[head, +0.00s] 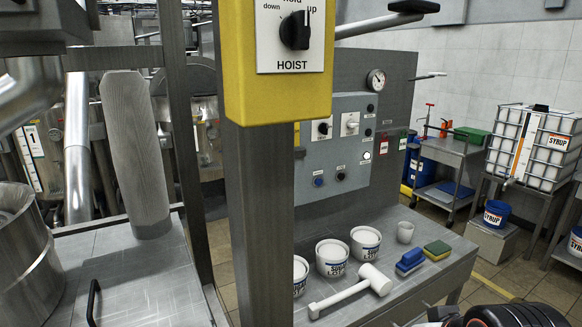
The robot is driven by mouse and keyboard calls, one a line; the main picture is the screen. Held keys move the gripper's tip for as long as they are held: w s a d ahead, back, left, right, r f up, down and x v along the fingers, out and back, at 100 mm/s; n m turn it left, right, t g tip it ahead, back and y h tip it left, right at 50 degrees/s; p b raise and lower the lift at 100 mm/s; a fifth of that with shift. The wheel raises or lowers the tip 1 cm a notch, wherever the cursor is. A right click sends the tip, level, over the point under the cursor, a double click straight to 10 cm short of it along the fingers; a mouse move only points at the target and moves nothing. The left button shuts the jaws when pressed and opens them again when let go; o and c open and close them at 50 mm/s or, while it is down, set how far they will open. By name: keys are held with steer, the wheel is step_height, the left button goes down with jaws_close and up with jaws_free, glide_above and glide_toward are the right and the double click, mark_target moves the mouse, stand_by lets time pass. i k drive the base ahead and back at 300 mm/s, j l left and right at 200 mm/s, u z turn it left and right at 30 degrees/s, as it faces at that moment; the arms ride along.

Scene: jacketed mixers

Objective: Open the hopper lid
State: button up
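A black bar handle (92,302) stands on a flat grey metal panel (135,290) at the lower left. This may be the hopper lid, lying flat, but I cannot tell for sure, as the frame's lower edge cuts it off. Dark parts of my arm and gripper (441,313) show at the bottom right edge, far from the handle. The fingertips are too cut off to read, and I see nothing held.
A grey post with a yellow HOIST switch box (278,100) stands in the middle foreground. A steel drum (25,255) and grey cylinder (135,155) stand at left. The right bench holds tubs (332,258), a white mallet (352,290) and sponges (410,262).

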mark_target(156, 284)
steer(key=u, duration=1.55)
